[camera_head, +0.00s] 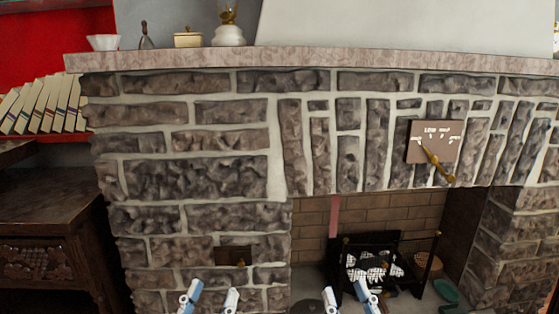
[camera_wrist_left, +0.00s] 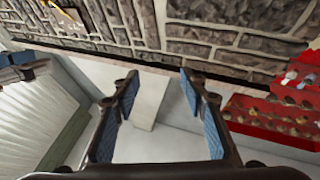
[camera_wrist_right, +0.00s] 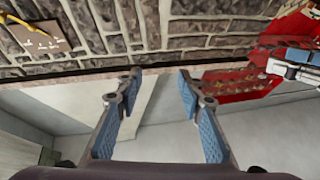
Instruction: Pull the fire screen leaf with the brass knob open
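A small dark panel (camera_head: 232,253) with a brass knob (camera_head: 240,264) sits in the stone front, left of the fireplace opening. I cannot tell whether it is the fire screen leaf; no other screen leaf is clear. My left gripper (camera_head: 210,297) is open and empty, below the panel in the picture. It also shows open in the left wrist view (camera_wrist_left: 158,78). My right gripper (camera_head: 348,297) is open and empty, in front of the fireplace opening. It also shows open in the right wrist view (camera_wrist_right: 160,76). Neither gripper appears to touch the panel.
A black fire grate (camera_head: 388,262) stands inside the opening. A brown plate (camera_head: 426,131) with a brass lever (camera_head: 438,166) hangs above it. The mantel shelf (camera_head: 300,57) holds several ornaments. A dark wooden cabinet (camera_head: 50,215) and books (camera_head: 45,105) are at the left.

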